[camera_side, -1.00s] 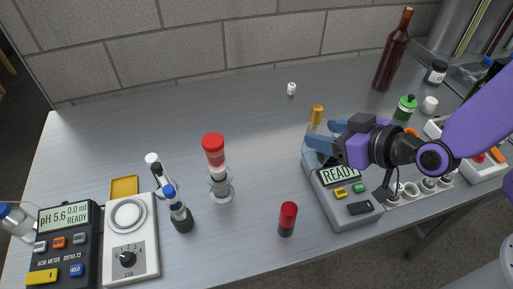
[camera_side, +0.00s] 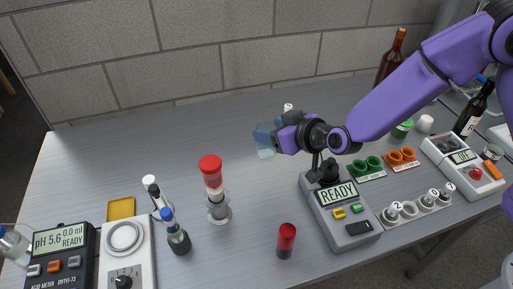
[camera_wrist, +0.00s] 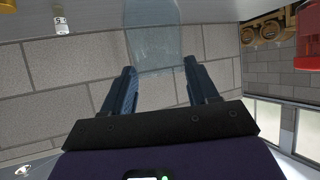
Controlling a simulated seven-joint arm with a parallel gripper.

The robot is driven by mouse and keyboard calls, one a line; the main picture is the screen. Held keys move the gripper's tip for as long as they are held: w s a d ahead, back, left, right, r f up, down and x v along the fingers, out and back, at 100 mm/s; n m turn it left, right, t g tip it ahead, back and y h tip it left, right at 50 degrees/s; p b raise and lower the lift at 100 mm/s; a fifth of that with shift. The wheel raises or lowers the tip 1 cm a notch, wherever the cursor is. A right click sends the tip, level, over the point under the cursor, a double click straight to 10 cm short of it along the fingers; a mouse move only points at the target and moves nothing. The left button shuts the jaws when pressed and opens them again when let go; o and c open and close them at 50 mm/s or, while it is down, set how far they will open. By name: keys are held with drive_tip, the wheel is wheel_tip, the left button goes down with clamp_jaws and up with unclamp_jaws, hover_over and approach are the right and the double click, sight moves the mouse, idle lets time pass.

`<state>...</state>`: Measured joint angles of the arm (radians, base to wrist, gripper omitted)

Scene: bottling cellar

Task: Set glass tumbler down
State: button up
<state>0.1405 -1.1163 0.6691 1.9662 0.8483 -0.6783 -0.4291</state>
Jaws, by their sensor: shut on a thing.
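The clear glass tumbler (camera_side: 265,150) is held at the end of my gripper (camera_side: 267,132) in the side view, left of the READY device. It is pale and see-through, so its edges are faint, and I cannot tell whether its base touches the bench. In the wrist view the tumbler (camera_wrist: 154,40) sits between the two blue fingers of my gripper (camera_wrist: 160,72), which are shut on it. Its far end is cut off by the top of that picture.
A red-topped stand (camera_side: 213,175) stands left of the tumbler, and a dark red cylinder (camera_side: 286,241) is in front. The READY device (camera_side: 343,212) is at right. A small white bottle (camera_side: 288,107) is behind. Bare grey bench (camera_side: 255,205) lies between them.

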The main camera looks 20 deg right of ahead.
sight(257, 147)
drive_tip(key=w+a+f, duration=0.1)
drive_tip(key=f, duration=0.1)
drive_tip(key=w+f, duration=0.1)
drive_tip(key=w+a+f, duration=0.1)
drive_tip(key=w+f, duration=0.1)
drive_tip(key=shift+a+f, duration=0.3)
drive_tip(key=shift+f, duration=0.05)
drive_tip(key=shift+a+f, duration=0.1)
drive_tip(key=shift+f, duration=1.5)
drive_tip(key=shift+f, duration=0.1)
drive_tip(key=o, duration=1.4)
drive_tip(key=v, duration=1.2)
drive_tip(key=shift+s, duration=0.1)
